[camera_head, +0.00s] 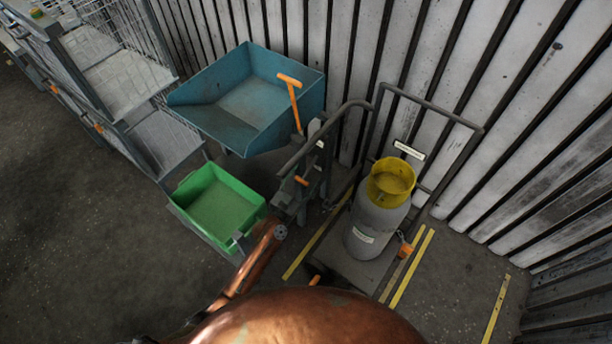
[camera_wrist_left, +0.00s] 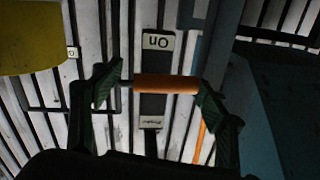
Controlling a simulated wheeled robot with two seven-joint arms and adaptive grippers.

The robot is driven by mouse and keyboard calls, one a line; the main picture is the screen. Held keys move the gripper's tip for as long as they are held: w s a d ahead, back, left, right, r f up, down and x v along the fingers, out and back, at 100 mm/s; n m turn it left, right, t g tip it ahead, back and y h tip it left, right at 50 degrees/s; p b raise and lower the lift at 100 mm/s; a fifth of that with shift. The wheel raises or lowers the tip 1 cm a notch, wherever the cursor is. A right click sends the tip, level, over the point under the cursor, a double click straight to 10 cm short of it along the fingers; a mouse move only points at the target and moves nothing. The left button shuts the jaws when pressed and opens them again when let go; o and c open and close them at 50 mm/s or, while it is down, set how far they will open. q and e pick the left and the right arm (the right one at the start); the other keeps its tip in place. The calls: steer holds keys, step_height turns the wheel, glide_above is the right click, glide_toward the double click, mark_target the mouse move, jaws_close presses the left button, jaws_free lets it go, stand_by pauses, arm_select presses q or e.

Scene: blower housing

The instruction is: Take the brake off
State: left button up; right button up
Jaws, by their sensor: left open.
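A short orange brake handle (camera_wrist_left: 166,84) lies crosswise on a dark upright plate in the left wrist view. A white label reading "On", upside down in this view (camera_wrist_left: 158,41), is at one end of the plate. A second small label (camera_wrist_left: 151,122) is at the other end, too small to read. The orange handle also shows in the head view (camera_head: 302,181), on a grey post. My left gripper (camera_wrist_left: 155,88) is open, its fingers on either side of the handle; I cannot tell whether they touch it. In the head view its dark fingers partly hide the post. My right gripper is not in view.
A trolley (camera_head: 432,104) holds a grey gas cylinder (camera_head: 376,216) with a yellow collar (camera_head: 391,180), close right of the post. A blue tipping bin (camera_head: 222,125) with an orange lever (camera_head: 294,105) stands behind; a green bin (camera_head: 217,206) is left. A ribbed wall closes the back.

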arm_select(q)
steer(key=shift+w+d, duration=0.1)
steer(key=shift+w, duration=0.1)
steer(key=shift+c, duration=0.2)
steer(key=shift+s+d, duration=0.1)
jaws_close()
stand_by(0.5)
steer(key=shift+f, duration=0.1)
